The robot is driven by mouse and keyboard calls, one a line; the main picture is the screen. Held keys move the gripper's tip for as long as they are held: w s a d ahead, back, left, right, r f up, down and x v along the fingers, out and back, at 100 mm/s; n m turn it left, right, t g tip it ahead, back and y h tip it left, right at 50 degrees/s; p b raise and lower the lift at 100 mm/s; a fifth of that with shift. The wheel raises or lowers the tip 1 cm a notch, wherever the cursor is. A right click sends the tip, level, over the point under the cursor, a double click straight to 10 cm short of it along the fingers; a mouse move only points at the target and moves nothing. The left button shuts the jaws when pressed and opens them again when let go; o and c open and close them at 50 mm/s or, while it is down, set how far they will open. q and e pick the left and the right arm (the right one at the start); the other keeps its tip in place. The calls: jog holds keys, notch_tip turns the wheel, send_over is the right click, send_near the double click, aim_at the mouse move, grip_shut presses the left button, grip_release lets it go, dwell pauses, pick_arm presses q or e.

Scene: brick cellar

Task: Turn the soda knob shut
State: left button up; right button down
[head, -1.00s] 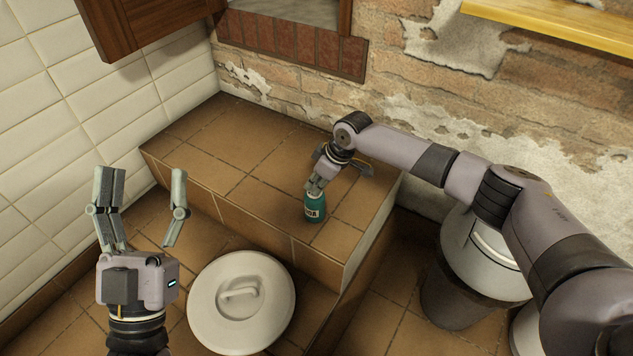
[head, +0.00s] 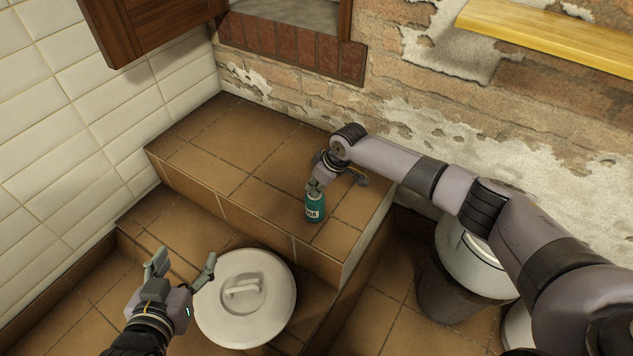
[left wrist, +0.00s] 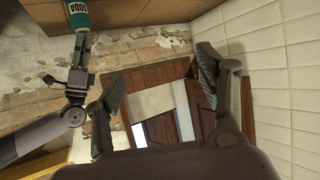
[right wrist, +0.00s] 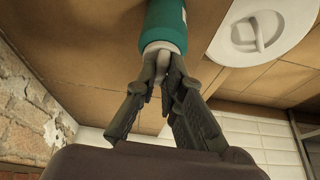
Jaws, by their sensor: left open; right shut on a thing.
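The soda bottle (head: 315,212) is teal with a white label and stands upright near the front edge of the tiled ledge. It also shows in the left wrist view (left wrist: 78,16) and the right wrist view (right wrist: 164,28). My right gripper (head: 315,187) is above the bottle, shut on the soda knob at its top. In the right wrist view a small pale part of the knob (right wrist: 163,76) shows between the fingers; the rest is hidden. My left gripper (head: 183,263) is open and empty, low at the left, apart from the bottle.
A round white lid (head: 245,312) with a handle is just right of my left gripper. The tiled ledge (head: 225,150) is bare behind and left of the bottle. A grey bin (head: 462,275) stands right of the ledge. A wooden cabinet (head: 140,25) hangs at the upper left.

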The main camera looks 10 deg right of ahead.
jog(key=shift+m+p, duration=0.4)
jog(key=shift+p, duration=0.3)
pick_arm(q)
jog(key=s+a+f+g+y, duration=0.1)
jog(key=s+a+f+g, duration=0.1)
jog(key=s+f+g, duration=0.2)
jog(key=shift+s+a+f+g, duration=0.3)
jog(key=shift+s+f, duration=0.5)
jog(key=shift+s, duration=0.3)
pick_arm(e)
jog(key=c, duration=1.7)
grip_release()
jog(key=v, duration=1.2)
jog(key=shift+s+a, duration=0.2)
